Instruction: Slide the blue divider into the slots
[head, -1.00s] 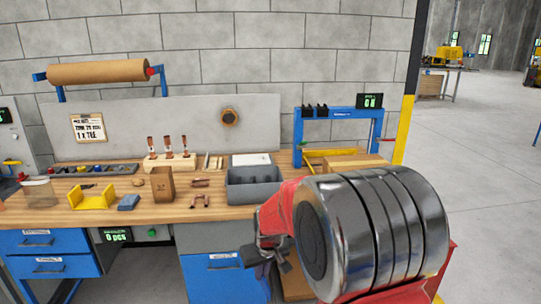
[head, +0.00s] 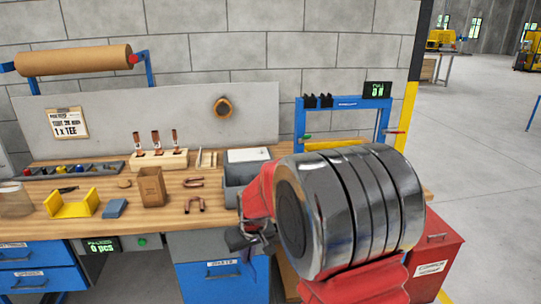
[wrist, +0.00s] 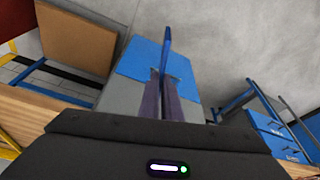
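In the wrist view a thin blue plate, the blue divider (wrist: 167,45), shows nearly edge-on at the tips of my gripper (wrist: 164,82). The two fingers are close together on it. A grey bin (head: 237,174) stands on the bench above and behind my gripper. My arm hides much of the bin, and its slots cannot be made out.
The wooden bench (head: 110,228) holds a yellow bracket (head: 72,208), a small blue block (head: 115,208), a brown holder (head: 151,187) and copper pieces (head: 194,204). A blue frame (head: 300,120) stands at the back right. A red cabinet (head: 436,262) is right of my arm; open floor lies beyond.

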